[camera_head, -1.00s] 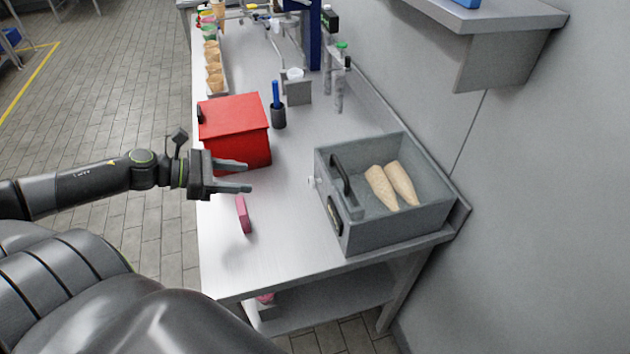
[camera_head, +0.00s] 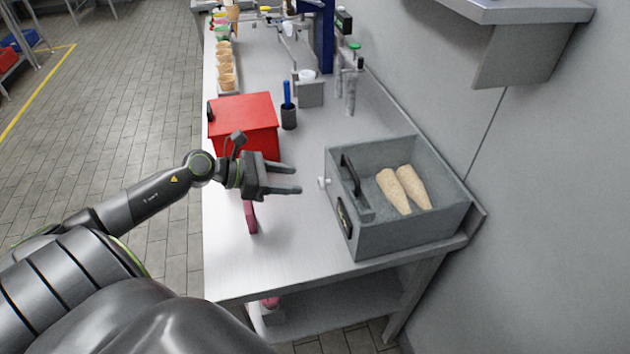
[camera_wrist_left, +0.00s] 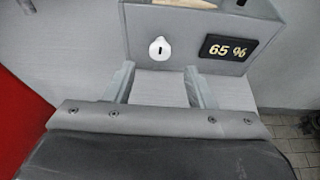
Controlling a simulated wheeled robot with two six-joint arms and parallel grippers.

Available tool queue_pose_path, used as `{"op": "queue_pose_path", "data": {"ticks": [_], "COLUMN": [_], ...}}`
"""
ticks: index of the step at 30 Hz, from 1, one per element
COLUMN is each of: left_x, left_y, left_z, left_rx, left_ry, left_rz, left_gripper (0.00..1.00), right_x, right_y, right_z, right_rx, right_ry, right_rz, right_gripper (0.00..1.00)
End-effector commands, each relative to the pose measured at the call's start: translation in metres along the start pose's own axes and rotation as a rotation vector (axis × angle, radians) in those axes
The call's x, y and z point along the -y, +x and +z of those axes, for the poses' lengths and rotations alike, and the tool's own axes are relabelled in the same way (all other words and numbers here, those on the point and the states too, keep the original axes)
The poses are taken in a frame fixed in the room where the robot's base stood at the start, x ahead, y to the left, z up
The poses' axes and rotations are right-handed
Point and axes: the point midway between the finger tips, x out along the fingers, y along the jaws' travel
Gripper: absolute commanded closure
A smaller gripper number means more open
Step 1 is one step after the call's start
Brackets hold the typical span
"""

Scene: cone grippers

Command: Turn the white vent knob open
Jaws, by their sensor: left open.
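The white vent knob (camera_head: 324,182) sticks out of the left-facing side of a grey open-topped box (camera_head: 405,238). In the left wrist view the round knob (camera_wrist_left: 159,48) shows a short dark slot, left of a black display (camera_wrist_left: 228,48) reading "65 %". My left gripper (camera_head: 299,179) is open and empty, with its fingers pointing at the knob from the left, a short gap away. In the left wrist view the knob lies beyond and between the two fingertips (camera_wrist_left: 158,77). My right gripper is not in view.
Two cones (camera_head: 403,190) lie inside the box, near a black handle (camera_head: 351,174). A red box (camera_head: 243,118) stands behind my left gripper. A pink object (camera_head: 251,216) is on the table below the gripper. The front table surface (camera_head: 290,255) is clear.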

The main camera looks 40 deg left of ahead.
Motion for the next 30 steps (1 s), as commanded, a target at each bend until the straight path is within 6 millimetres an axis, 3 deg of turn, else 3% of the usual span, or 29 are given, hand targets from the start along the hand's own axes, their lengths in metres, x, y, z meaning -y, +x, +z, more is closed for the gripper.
{"op": "queue_pose_path", "data": {"ticks": [15, 30], "left_x": [0.000, 0.000], "left_y": [0.061, 0.071], "left_z": [0.002, 0.000], "left_rx": [0.003, -0.001], "left_ry": [-0.002, 0.000], "left_rz": [0.000, 0.000], "left_gripper": [0.51, 0.53], "right_x": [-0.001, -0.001], "right_y": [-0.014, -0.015], "right_z": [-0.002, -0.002], "right_rx": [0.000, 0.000], "right_ry": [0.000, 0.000], "right_rz": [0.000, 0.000], "right_gripper": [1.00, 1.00]}}
